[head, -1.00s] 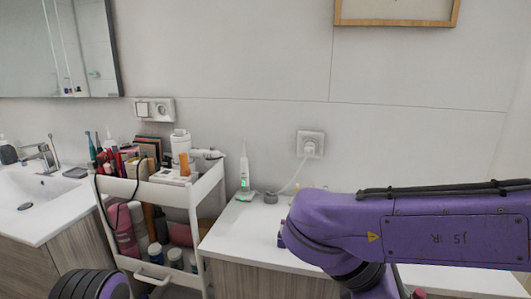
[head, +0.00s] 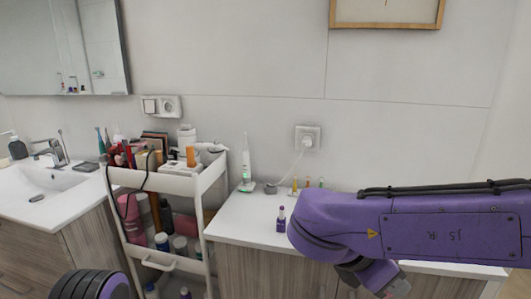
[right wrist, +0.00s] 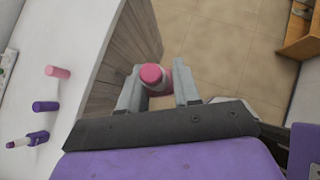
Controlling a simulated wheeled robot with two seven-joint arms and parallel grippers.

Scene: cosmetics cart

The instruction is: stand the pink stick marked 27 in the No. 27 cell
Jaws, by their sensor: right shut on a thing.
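In the right wrist view my right gripper (right wrist: 158,88) is shut on a pink stick (right wrist: 153,75). The stick's round pink end faces the camera, and no number can be read on it. It is held beyond the counter's edge, over the floor. In the head view my right forearm hides the gripper and the stick. The white cart (head: 190,186) stands at left with a small white holder (head: 180,168) on its top tray. An orange stick (head: 190,156) stands at the holder. No cell marked 27 can be made out. My left gripper is out of view.
On the white counter (head: 236,225) stands a purple stick (head: 281,219). The right wrist view shows a pink cylinder (right wrist: 58,72) and a purple one (right wrist: 45,106) there too. A toothbrush (head: 246,165) stands by the wall. Bottles, books and a cable crowd the cart's left.

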